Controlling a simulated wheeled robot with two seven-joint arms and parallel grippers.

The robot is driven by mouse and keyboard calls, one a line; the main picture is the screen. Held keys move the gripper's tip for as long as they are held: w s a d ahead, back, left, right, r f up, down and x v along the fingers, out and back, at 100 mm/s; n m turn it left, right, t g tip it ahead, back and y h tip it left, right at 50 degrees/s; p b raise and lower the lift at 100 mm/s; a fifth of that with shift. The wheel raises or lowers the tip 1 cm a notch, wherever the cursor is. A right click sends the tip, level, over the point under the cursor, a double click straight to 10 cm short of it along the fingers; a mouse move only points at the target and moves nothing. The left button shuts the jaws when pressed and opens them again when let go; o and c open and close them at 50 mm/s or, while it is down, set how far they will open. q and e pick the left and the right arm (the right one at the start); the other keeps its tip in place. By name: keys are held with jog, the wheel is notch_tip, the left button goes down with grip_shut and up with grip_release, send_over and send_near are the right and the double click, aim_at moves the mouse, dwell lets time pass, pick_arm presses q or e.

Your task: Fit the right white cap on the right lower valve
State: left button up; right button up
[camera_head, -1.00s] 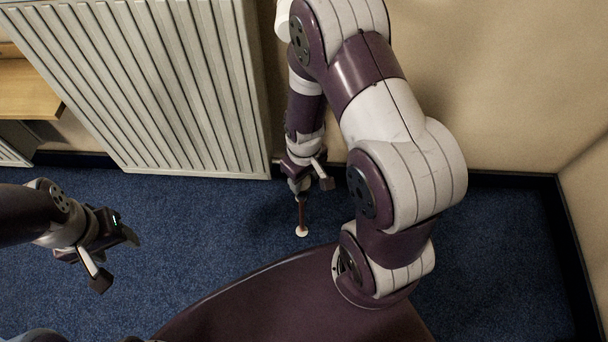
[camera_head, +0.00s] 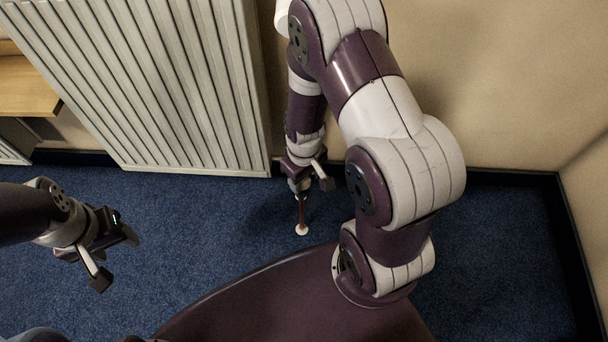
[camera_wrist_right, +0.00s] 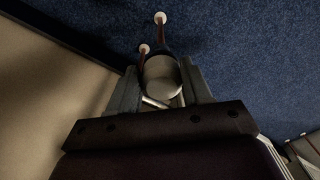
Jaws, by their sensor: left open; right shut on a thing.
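In the right wrist view a white round cap (camera_wrist_right: 163,78) sits between the two fingers of my right gripper (camera_wrist_right: 162,84), which is shut on it. Two copper pipes with white round collars, a nearer one (camera_wrist_right: 144,49) and a farther one (camera_wrist_right: 160,19), run out beyond the cap. In the head view my right gripper (camera_head: 302,187) is low beside the radiator, above a copper pipe (camera_head: 302,211) with a white disc (camera_head: 301,230) at floor level. The valve is hidden, so I cannot tell whether the cap touches it. My left gripper (camera_head: 118,258) is open and empty.
A ribbed white radiator (camera_head: 165,90) hangs on the wall to the left of my right arm. A wooden shelf (camera_head: 27,88) is at the far left. Blue carpet (camera_head: 210,235) lies clear between my grippers. A dark skirting board (camera_head: 480,180) edges the wall.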

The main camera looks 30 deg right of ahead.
jog(key=shift+f, duration=0.3)
jog(key=o, duration=1.1)
jog(key=shift+r, duration=0.15)
notch_tip(320, 180, up, 7)
jog(key=p, duration=0.4)
jog(key=shift+r+p, duration=0.15)
jog(key=shift+p, duration=0.2)
jog(key=shift+r, duration=0.1)
